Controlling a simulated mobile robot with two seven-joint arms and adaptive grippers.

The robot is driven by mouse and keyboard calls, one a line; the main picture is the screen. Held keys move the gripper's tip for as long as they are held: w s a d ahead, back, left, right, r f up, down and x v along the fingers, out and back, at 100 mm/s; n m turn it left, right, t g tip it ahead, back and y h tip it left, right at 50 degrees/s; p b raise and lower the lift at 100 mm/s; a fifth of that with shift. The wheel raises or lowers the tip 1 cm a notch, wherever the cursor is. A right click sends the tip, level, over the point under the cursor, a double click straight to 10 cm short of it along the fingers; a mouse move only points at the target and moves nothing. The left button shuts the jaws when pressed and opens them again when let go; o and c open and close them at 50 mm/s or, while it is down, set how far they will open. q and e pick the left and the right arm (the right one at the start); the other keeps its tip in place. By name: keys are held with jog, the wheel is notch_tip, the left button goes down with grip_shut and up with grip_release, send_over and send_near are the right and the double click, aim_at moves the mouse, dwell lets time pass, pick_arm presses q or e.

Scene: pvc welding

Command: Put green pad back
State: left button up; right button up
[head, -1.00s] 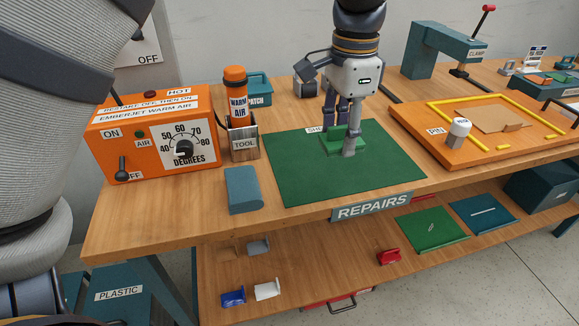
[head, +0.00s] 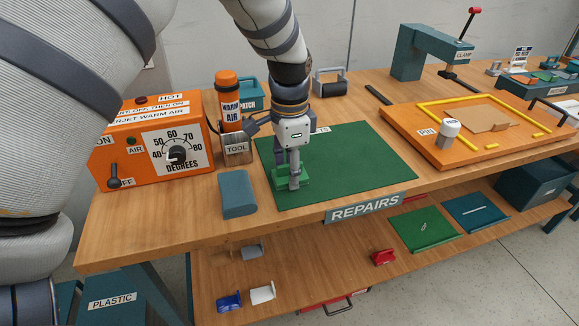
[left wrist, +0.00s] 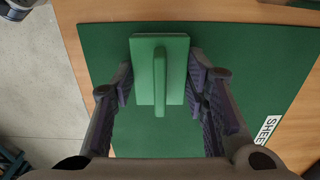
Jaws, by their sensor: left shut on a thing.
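The green pad (head: 290,178), a small flat block with an upright handle, is at my left gripper (head: 294,183) over the left part of the dark green sheet (head: 370,165). In the left wrist view the pad (left wrist: 160,70) lies between the two fingers, and the left gripper (left wrist: 163,92) is shut on it. The pad is at or just above the sheet; I cannot tell if it touches. My right gripper is not in view.
A blue-grey block (head: 239,195) lies just left of the sheet. The orange warm-air box (head: 150,150) and the tool holder (head: 238,150) stand behind left. An orange tray (head: 480,130) is at right. The lower shelf (head: 320,255) holds several small parts and panels.

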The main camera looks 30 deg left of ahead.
pick_arm(q)
jog(key=o, duration=1.2)
jog(key=shift+r, duration=0.1)
notch_tip(320, 180, up, 12)
jog(key=shift+r, duration=0.1)
